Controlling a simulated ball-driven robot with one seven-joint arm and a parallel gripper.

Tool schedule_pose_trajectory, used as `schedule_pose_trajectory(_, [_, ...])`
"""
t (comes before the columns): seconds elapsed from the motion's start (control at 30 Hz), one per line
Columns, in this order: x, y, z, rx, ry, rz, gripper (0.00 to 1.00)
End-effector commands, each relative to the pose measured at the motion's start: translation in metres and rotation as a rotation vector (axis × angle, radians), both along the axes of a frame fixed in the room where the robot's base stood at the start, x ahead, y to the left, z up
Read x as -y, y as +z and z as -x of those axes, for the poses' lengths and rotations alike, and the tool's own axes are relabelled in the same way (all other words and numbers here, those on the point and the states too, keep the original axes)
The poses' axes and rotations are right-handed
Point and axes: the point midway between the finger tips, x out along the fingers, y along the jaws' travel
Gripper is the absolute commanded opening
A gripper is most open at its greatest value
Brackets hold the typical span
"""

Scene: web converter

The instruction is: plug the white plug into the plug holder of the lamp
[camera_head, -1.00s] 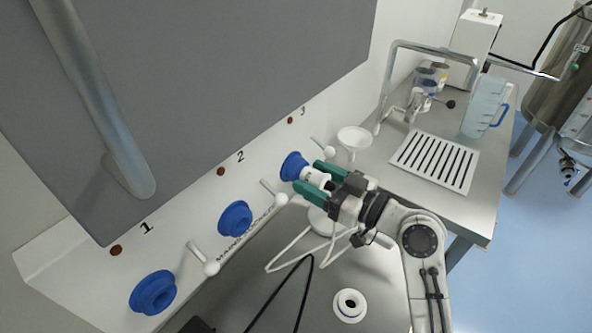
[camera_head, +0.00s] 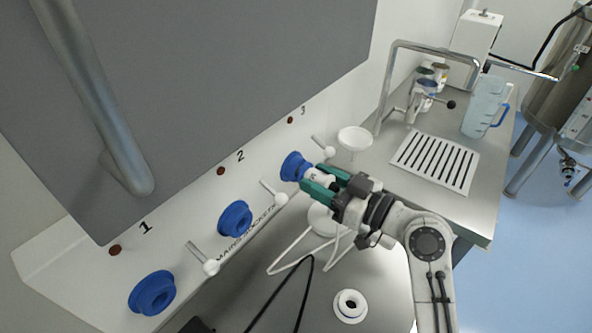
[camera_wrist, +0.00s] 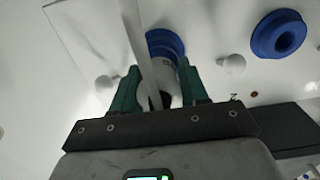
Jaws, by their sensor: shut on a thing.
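A white plug (camera_head: 318,175) is at the blue socket (camera_head: 293,166) by number 3 on the wall panel. My gripper (camera_head: 323,181) is shut on the plug with its green fingers on either side. In the wrist view the plug (camera_wrist: 181,82) lies between the fingers (camera_wrist: 160,85), its far end at the blue socket (camera_wrist: 164,43); how deep it sits cannot be told. The lamp, with a white round head (camera_head: 355,139) and a base (camera_head: 322,221), stands behind my gripper. A white ring-shaped piece (camera_head: 350,306) lies on the steel table; I cannot tell whether it is the plug holder.
Blue sockets (camera_head: 235,218) and (camera_head: 152,293) are free, with white levers (camera_head: 203,258) beside them. A grey cabinet with a bar handle (camera_head: 125,165) overhangs the panel. White and black cables (camera_head: 283,296) cross the table. A slotted tray (camera_head: 435,160) and jug (camera_head: 484,107) stand at right.

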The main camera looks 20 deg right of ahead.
Motion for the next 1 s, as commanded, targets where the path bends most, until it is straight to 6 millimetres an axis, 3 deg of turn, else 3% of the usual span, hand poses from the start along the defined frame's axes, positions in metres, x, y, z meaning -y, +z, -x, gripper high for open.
schedule_pose_trajectory(1.0, [0.023, -0.001, 0.032, -0.001, 0.0, -0.001, 0.0])
